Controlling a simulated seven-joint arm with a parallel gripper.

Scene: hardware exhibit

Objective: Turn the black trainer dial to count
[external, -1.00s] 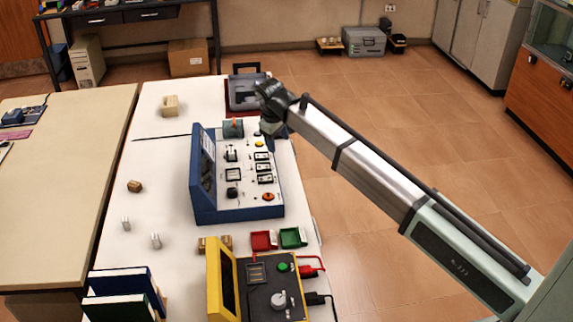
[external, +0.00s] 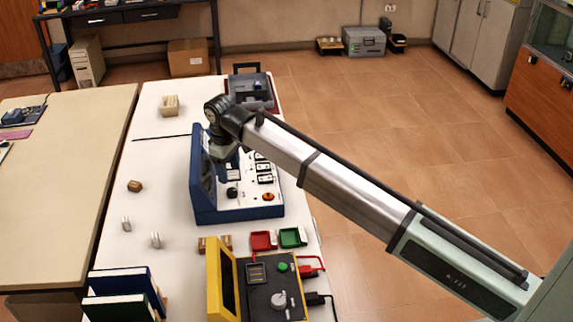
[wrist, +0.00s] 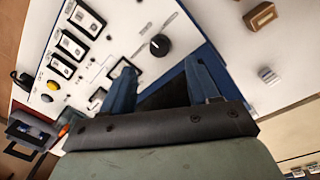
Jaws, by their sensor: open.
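The blue trainer (external: 240,213) stands on the white table with a white sloped panel. Its black dial (external: 232,192) is at the panel's near left corner. In the wrist view the black dial (wrist: 159,45) lies ahead of the fingertips, with a light pointer mark on it; the printed marks around it are too small to read. My gripper (external: 221,160) is over the panel, beyond the dial in the external view. In the wrist view my gripper (wrist: 160,68) is open, its two blue fingers spread and empty, apart from the dial.
Rocker switches (wrist: 72,45) and colored buttons line the panel beside the dial. The trainer's upright blue back (external: 196,185) is close to my gripper. A yellow unit (external: 213,280), red bin (external: 263,240) and green bin (external: 293,237) stand nearer the camera.

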